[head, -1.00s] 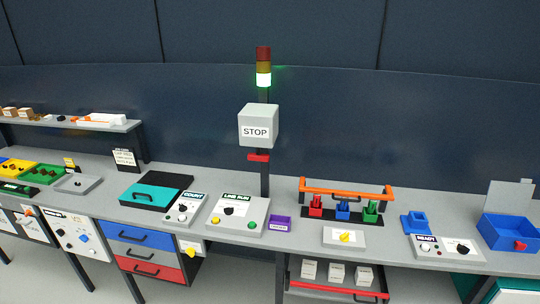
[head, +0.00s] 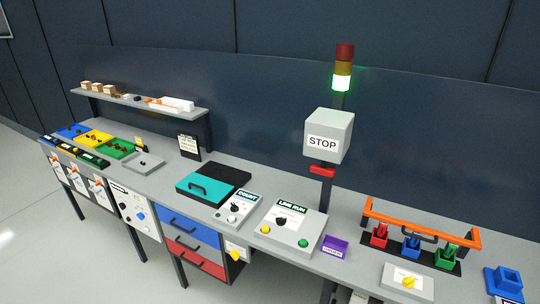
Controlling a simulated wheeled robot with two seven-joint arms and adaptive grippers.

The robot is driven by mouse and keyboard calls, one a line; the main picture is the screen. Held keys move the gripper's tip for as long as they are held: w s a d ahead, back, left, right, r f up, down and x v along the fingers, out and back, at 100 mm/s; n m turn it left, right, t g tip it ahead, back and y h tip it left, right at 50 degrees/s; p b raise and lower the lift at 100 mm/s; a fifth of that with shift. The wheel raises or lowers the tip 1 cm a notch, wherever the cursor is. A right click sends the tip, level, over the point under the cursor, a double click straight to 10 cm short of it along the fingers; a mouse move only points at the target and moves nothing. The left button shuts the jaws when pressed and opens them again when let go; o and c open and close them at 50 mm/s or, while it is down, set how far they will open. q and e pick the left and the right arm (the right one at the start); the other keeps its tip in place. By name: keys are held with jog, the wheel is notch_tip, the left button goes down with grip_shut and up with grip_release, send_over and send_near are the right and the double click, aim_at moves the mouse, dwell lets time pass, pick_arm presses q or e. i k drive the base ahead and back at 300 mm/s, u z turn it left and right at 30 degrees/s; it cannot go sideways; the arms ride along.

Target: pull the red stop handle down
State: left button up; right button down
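The red stop handle (head: 323,172) is a short red bar just under the white STOP box (head: 328,136). The box is fixed on a dark post (head: 325,195) that rises behind the bench. A stack light (head: 343,68) tops the post, with its lowest section lit green-white and the amber and red sections above it dark. Neither of my grippers shows in the head view, and nothing touches the handle.
The grey bench (head: 255,165) runs across the view. An orange-handled rack (head: 420,228) stands to the right, a teal case (head: 207,187) to the left. Space around the handle looks clear.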

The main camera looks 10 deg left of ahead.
aim_at(322, 170)
jog(key=u, duration=0.45)
jog(key=i, duration=0.95)
